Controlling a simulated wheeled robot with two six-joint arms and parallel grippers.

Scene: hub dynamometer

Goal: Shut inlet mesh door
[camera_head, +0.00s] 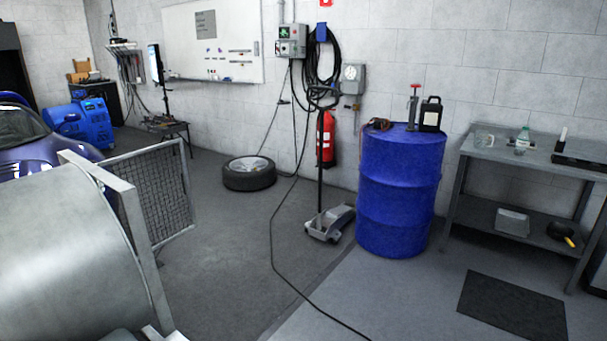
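The inlet mesh door (150,196) is a grey metal frame with dark wire mesh, at the left of the head view. It stands swung out at an angle from the square frame (137,230) at the mouth of a large silver round duct (60,255). The door is open, with its free edge (186,185) toward the right and back. Its near edge is partly hidden behind the square frame. Neither of my grippers shows in the head view.
A blue drum (399,195), a floor jack (328,222) and a tyre (249,174) stand toward the back wall. A black cable (272,245) crosses the floor. A grey workbench (480,150) and dark mat (514,305) are at the right. Floor right of the door is mostly clear.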

